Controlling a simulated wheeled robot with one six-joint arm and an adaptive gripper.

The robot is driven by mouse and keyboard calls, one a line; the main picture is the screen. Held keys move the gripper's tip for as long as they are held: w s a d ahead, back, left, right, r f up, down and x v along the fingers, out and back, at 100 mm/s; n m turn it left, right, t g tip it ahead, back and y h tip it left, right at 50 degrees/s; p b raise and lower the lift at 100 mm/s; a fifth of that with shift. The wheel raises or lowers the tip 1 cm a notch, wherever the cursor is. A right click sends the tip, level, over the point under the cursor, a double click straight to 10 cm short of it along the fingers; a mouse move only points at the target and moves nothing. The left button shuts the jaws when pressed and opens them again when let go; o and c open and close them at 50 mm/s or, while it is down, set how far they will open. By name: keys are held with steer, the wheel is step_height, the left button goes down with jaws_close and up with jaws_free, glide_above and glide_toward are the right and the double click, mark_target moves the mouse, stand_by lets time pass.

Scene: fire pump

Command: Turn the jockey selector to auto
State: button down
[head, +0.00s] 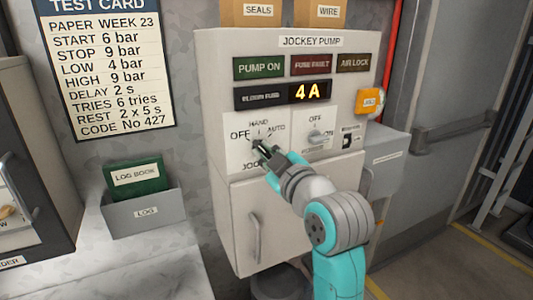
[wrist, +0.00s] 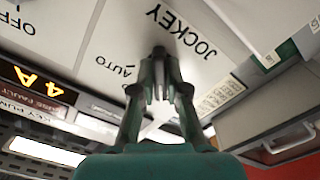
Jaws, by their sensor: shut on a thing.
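The jockey selector (head: 257,141) is on the white jockey pump panel (head: 213,75), below and left of the display. OFF is printed at its left, HAND above and AUTO at its right. My gripper (head: 262,149) reaches it from the lower right, its fingers closed around the knob. In the wrist view my gripper (wrist: 160,62) is shut on the selector, with the AUTO label beside the left finger and the JOCKEY label above. The fingers hide most of the knob, so I cannot tell which mark it points to.
A second switch (head: 318,137) marked OFF and ON sits right of the selector. The display (head: 310,92) reads 4 A. The log book (head: 136,176) stands in a grey holder (head: 146,213) at left. An orange box (head: 369,101) is on the panel's right side.

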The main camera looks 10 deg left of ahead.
steer(key=m, duration=1.3)
steer(key=shift+m, duration=0.3)
steer(key=shift+a+m, duration=0.1)
steer(key=shift+m, duration=1.7)
steer(key=c, duration=1.2)
jaws_free()
steer(key=shift+s, duration=0.1)
